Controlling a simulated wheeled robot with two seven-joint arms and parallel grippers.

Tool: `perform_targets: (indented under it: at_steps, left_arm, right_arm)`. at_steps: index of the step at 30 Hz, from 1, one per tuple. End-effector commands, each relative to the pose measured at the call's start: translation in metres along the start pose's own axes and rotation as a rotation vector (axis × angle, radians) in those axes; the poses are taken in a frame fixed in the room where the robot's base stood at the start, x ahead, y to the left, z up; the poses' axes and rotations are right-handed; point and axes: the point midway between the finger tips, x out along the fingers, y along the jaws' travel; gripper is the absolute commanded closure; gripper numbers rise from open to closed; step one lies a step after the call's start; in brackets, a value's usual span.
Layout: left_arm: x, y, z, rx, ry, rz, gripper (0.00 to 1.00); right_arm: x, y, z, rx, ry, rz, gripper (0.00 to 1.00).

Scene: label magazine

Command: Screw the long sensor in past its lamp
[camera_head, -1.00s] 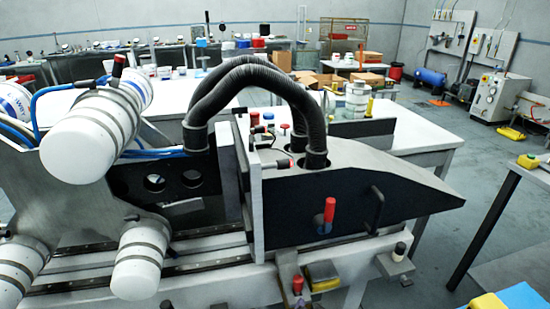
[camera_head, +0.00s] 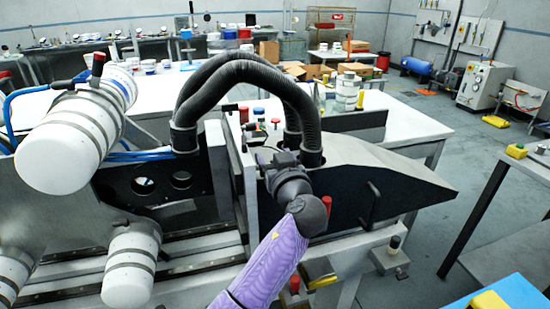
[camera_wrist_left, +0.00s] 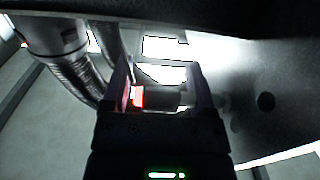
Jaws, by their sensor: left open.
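My left gripper (camera_head: 272,160) reaches in from the bottom on its purple arm, beside the white upright plate (camera_head: 243,170) of the machine. In the left wrist view its two fingers (camera_wrist_left: 162,88) stand apart. A dark grey cylinder, which looks like the long sensor (camera_wrist_left: 165,98), lies crosswise between them. A glowing red band, probably its lamp (camera_wrist_left: 138,97), shows near the left finger. I cannot tell whether either finger touches it. In the head view the gripper hides this part. My right gripper is not in view.
Two black corrugated hoses (camera_head: 235,72) arch over the machine close behind the gripper. A red handle (camera_head: 327,203) stands just right of my wrist, and a black grab bar (camera_head: 371,205) is farther right. Red and blue buttons (camera_head: 259,111) sit behind.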

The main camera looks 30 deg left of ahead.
Motion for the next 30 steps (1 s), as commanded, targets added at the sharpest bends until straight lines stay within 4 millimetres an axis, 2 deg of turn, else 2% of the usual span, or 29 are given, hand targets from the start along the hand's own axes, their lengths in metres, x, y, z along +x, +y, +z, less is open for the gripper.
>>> perform_targets:
  at_steps: [4, 5, 12, 15, 23, 30]
  left_arm:
    - [0.0, 0.0, 0.0, 0.0, 0.0, 0.0, 0.26]
    - [0.0, 0.0, 0.0, 0.0, 0.0, 0.0, 0.31]
    - [-0.001, 0.0, 0.0, 0.001, 0.0, 0.001, 0.82]
    - [-0.001, 0.0, 0.0, 0.001, 0.0, 0.001, 1.0]
    - [-0.001, 0.0, -0.001, 0.0, -0.012, 0.001, 1.0]
    - [-0.001, 0.0, -0.004, -0.002, -0.117, 0.001, 1.0]
  right_arm:
    - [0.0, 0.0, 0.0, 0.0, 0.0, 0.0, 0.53]
    - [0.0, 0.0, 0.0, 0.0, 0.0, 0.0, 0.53]
    - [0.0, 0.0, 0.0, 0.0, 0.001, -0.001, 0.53]
    - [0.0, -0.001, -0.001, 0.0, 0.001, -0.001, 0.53]
    - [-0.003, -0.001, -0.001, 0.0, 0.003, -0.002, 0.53]
    - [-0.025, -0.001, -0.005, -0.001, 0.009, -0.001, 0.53]
